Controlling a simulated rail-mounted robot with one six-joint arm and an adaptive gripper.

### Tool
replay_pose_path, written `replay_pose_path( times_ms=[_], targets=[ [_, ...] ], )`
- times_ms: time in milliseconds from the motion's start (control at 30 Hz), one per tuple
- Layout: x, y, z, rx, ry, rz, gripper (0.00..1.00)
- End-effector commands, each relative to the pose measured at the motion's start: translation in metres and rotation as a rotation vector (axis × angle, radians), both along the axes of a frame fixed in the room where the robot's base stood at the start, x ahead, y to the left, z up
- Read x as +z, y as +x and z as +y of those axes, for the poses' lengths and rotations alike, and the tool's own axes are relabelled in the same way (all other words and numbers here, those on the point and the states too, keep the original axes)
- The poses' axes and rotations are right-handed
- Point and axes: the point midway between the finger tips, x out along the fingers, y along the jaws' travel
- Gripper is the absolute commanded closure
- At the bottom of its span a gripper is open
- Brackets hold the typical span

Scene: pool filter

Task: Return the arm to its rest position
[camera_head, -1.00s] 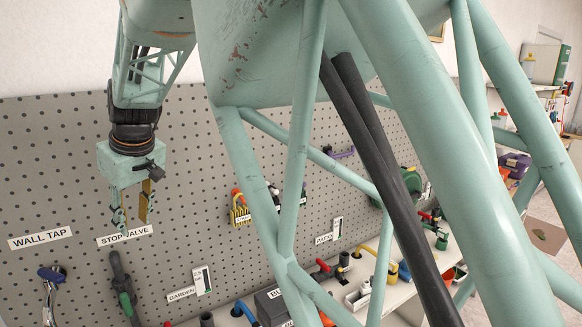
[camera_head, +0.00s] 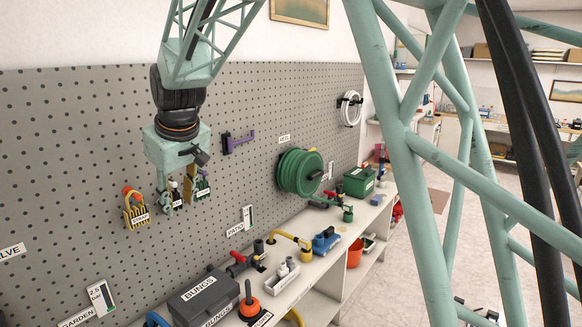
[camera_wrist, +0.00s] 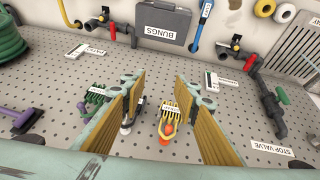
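My gripper (camera_head: 186,190) hangs from my arm in front of the pegboard (camera_head: 60,140), with its fingers pointing down. In the wrist view my gripper (camera_wrist: 158,88) has its two yellow-padded fingers well apart. I see nothing held between them. A yellow rack with orange tops (camera_wrist: 170,120) shows in the gap but appears to lie beyond, on the board. That yellow rack (camera_head: 135,210) is left of my gripper in the head view. White-topped and green pieces behind the fingers are partly hidden.
A bench below the board carries a grey BUNGS case (camera_head: 205,298), an orange plunger (camera_head: 249,302), red-handled valves and a green box (camera_head: 359,181). A green hose reel (camera_head: 300,172) and a purple bracket (camera_head: 238,142) are on the board. Open floor shows at the right.

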Motion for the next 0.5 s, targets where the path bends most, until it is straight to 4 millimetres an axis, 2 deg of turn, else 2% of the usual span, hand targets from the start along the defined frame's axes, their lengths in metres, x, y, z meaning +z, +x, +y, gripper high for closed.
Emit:
replay_pose_path(
  times_ms=[33, 200, 500],
  targets=[
    [-0.005, 0.006, -0.019, -0.023, -0.001, -0.004, 0.72],
    [-0.011, 0.024, -0.076, -0.097, -0.002, -0.02, 0.72],
    [-0.021, 0.041, -0.178, -0.224, -0.006, -0.047, 0.72]
  ],
)
